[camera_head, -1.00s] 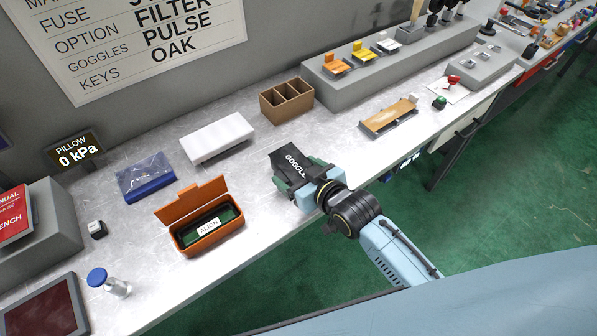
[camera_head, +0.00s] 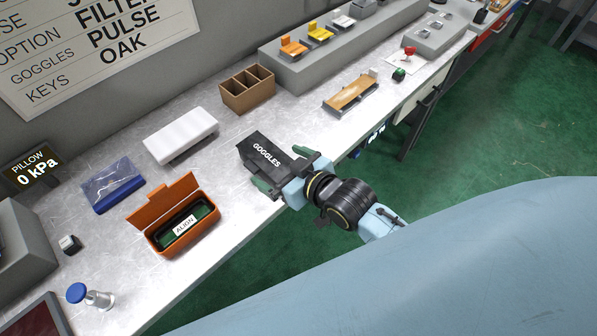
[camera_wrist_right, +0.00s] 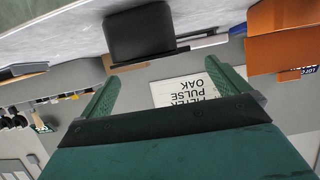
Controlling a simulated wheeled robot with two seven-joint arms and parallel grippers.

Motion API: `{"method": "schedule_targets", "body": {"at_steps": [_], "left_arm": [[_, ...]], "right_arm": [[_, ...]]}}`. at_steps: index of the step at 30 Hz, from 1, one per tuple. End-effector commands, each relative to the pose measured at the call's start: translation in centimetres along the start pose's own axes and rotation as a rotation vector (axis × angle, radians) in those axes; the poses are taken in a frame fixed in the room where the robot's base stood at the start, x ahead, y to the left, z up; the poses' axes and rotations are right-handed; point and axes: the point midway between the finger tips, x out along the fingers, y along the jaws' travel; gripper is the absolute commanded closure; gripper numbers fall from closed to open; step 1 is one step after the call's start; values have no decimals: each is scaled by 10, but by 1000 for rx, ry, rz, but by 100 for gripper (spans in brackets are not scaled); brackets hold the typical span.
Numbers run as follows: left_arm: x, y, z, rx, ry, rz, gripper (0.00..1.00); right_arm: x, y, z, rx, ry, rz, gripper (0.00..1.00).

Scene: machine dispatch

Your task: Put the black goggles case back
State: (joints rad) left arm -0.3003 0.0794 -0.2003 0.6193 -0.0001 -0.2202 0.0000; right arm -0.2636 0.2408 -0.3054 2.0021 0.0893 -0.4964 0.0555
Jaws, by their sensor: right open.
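The black goggles case (camera_head: 265,152) with white GOGGLES lettering rests on the grey bench near its front edge. My right gripper (camera_head: 277,168) is open at the front end of the case, its green fingers spread to either side. In the right wrist view, the dark case (camera_wrist_right: 140,33) is on the bench ahead of the open fingers (camera_wrist_right: 162,78), with a gap around it. The case looks free of the fingers. My left gripper is not in view.
An open orange case (camera_head: 188,240) with an ALIGN label lies to the left. A white block (camera_head: 181,135), a brown divided box (camera_head: 247,90) and a blue pouch (camera_head: 113,185) sit behind. A wooden-topped tray (camera_head: 350,94) lies to the right. Bare bench surrounds the goggles case.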

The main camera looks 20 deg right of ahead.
Motion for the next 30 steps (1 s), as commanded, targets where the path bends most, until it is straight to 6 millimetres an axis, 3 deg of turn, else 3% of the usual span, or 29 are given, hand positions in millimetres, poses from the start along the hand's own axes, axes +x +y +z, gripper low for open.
{"method": "schedule_targets", "body": {"at_steps": [3,9,15,24,27,29,30], "left_arm": [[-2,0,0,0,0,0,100],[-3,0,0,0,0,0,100],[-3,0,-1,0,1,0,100],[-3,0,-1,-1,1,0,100],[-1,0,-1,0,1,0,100],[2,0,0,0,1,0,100],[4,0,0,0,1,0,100]], "right_arm": [[-27,0,1,0,-3,0,0],[-56,0,0,1,-2,0,0],[-67,0,0,-1,0,0,0],[-67,0,0,0,-2,1,0],[-63,3,16,4,-40,12,0],[-57,7,41,10,-99,28,0],[-52,11,65,15,-158,43,0]]}}
